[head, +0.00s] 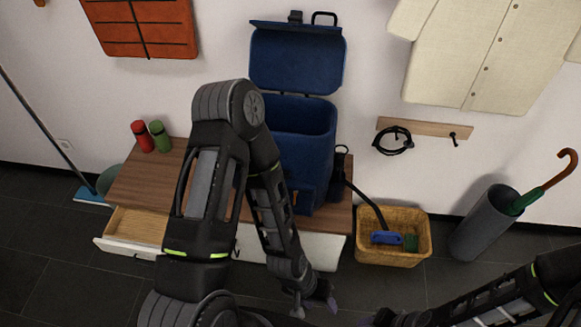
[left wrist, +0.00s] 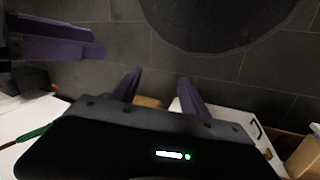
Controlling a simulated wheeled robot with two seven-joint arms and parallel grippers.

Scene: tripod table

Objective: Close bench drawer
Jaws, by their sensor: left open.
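The bench (head: 335,215) has a brown wooden top and white drawer fronts. Its left drawer (head: 135,225) is pulled out, showing a bare wooden inside; its white front faces me. The right drawer front (head: 320,250) looks flush, partly hidden by my left arm. My left gripper (head: 318,300) is low in front of the bench's right half, apart from the open drawer. In the left wrist view its purple fingers (left wrist: 158,92) are spread with nothing between them. A white front with a dark handle (left wrist: 225,112) shows beyond them. My right gripper (head: 385,317) is barely visible at the bottom edge.
An open blue backpack (head: 300,140) and red (head: 142,136) and green (head: 160,136) bottles stand on the bench. A wicker basket (head: 392,250) and grey umbrella stand (head: 484,222) are right of it. Dark floor (head: 60,280) is clear at the left front.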

